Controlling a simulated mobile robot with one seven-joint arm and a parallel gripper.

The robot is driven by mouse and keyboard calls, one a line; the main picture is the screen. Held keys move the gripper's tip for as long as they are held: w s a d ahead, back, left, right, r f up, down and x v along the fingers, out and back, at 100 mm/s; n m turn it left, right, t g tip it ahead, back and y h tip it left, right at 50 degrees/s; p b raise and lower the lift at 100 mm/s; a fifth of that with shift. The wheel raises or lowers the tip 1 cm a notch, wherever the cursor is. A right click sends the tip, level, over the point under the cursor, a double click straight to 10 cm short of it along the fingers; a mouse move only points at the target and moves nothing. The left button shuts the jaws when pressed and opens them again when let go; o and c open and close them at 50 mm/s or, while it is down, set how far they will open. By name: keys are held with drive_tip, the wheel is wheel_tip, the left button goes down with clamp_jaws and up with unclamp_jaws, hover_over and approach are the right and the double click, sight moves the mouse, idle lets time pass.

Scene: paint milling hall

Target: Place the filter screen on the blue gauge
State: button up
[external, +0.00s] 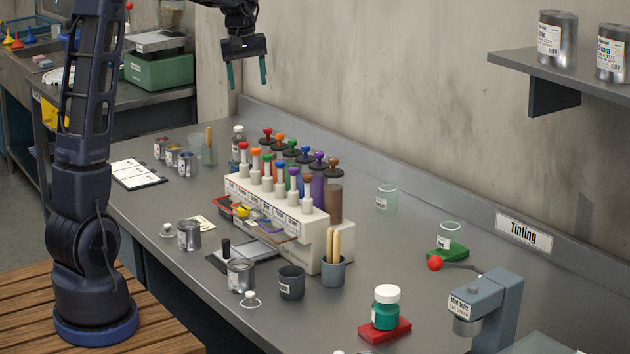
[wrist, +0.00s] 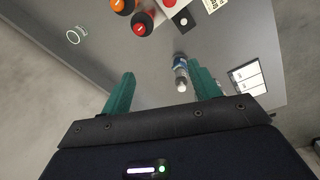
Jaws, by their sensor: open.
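My gripper (external: 248,84) hangs open and empty in the air above the back of the bench, with its two green fingers pointing down. I cannot make out the filter screen for certain in either view. I cannot make out the blue gauge for certain either. Small coloured items, one yellow (external: 243,211), lie crowded at the front of the white dispenser rack (external: 300,222), too small to tell apart.
Tall coloured-knob dispensers stand in the rack. A capped bottle (wrist: 181,72) lies below my fingers in the wrist view. A clipboard (external: 138,175), tins (external: 190,235), cups (external: 291,282) and a teal jar (external: 386,308) crowd the bench. A wall shelf (external: 560,68) juts out at upper right.

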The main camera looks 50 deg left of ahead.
drive_tip(key=s+d+r+m+t, duration=0.1)
drive_tip(key=s+d+r+m, duration=0.25)
drive_tip(key=s+d, duration=0.55)
drive_tip(key=s+d+f+m+t, duration=0.1)
drive_tip(key=s+d+m, duration=0.3)
drive_tip(key=s+d, duration=0.4)
drive_tip(key=s+d+f+m+t, duration=0.1)
drive_tip(key=s+d+f+m, duration=0.3)
drive_tip(key=s+d, duration=0.5)
drive_tip(key=s+m, duration=0.1)
drive_tip(key=s, duration=0.6)
drive_tip(key=shift+s, duration=0.1)
